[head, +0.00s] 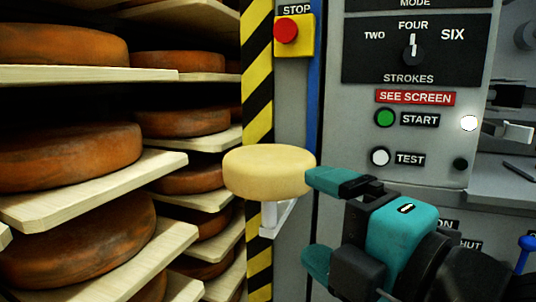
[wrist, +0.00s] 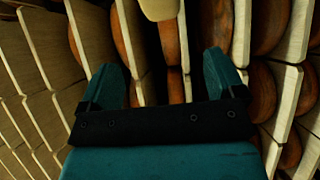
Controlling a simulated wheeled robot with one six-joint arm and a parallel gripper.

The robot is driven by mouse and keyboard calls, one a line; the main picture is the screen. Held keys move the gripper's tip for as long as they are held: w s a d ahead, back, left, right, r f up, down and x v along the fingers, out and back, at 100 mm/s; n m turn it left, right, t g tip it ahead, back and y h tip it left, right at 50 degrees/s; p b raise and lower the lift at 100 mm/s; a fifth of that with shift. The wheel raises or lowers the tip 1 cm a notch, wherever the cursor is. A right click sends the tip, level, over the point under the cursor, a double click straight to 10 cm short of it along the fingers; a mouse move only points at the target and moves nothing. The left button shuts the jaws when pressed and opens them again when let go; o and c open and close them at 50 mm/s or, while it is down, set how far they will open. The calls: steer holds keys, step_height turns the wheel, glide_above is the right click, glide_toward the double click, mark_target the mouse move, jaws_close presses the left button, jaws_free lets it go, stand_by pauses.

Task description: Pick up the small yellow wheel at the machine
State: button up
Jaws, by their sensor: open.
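The small yellow wheel (head: 268,171) is pale and smooth. It rests on a small white bracket (head: 280,217) at the machine's striped edge in the head view. In the wrist view part of the yellow wheel (wrist: 160,9) shows at the top edge, ahead of and between the fingers. My gripper (head: 325,220) is teal and black, and stands just right of the wheel with its fingers apart. The upper finger's tip appears close to the wheel's right side; I cannot tell whether it touches. My gripper (wrist: 168,75) is empty between its fingers in the wrist view.
Wooden shelves (head: 110,190) with several large brown wheels (head: 65,157) fill the left. The machine panel (head: 350,140) stands behind my gripper, with a red stop button (head: 286,31), a strokes dial (head: 411,50), a green start button (head: 385,118) and a white test button (head: 380,157).

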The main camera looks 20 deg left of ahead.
mark_target(259, 184)
steer(key=p+x, duration=1.2)
steer(key=x, duration=0.2)
steer(key=shift+f, duration=0.2)
steer(key=shift+c, duration=0.4)
steer(key=c, duration=1.4)
steer(key=shift+r, duration=0.2)
steer(key=shift+c, duration=0.7)
